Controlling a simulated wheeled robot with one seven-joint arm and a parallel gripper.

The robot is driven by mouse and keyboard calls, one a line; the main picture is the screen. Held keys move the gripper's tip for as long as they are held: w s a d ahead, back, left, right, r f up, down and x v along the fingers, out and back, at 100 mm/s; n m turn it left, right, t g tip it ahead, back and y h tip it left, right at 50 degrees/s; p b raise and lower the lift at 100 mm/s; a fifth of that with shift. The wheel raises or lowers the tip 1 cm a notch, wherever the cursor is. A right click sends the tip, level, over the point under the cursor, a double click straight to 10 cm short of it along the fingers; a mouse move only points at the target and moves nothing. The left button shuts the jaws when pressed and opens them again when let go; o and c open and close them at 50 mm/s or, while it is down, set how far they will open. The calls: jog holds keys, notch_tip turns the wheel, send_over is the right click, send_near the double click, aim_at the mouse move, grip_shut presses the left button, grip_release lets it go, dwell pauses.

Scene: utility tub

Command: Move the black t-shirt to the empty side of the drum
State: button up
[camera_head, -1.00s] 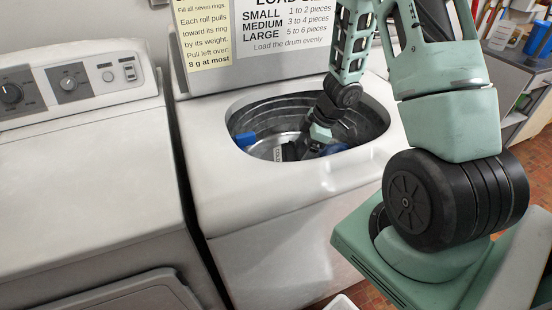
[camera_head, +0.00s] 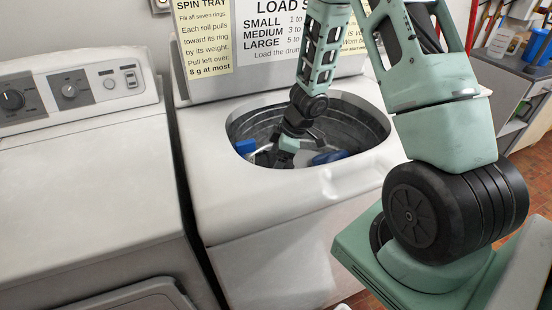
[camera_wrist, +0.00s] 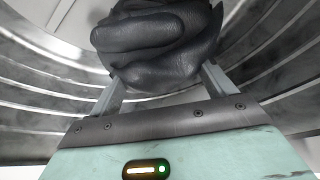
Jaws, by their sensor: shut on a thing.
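The black t-shirt (camera_wrist: 160,45) is a bunched dark bundle between the two fingers of my gripper (camera_wrist: 162,78) in the wrist view. My gripper is shut on it. In the head view my gripper (camera_head: 282,158) is down inside the washer drum (camera_head: 350,115), toward its left part. The t-shirt is hard to make out there against the dark drum. A blue item (camera_head: 245,147) is at the drum's left, close to my gripper. Another blue item (camera_head: 328,157) lies to the right of my gripper. The drum floor is mostly hidden.
The drum's wall rings (camera_wrist: 40,75) rise around my gripper. The white washer top (camera_head: 215,180) surrounds the opening. Another white machine (camera_head: 75,160) stands at the left. Paper signs (camera_head: 203,35) stand behind the opening. A grey-topped counter (camera_head: 510,75) is at the far right.

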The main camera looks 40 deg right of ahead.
jog(key=shift+f, duration=0.4)
jog(key=shift+f+b, duration=0.2)
jog(key=shift+b, duration=0.1)
jog(key=o, duration=1.4)
jog(key=shift+r, duration=0.1)
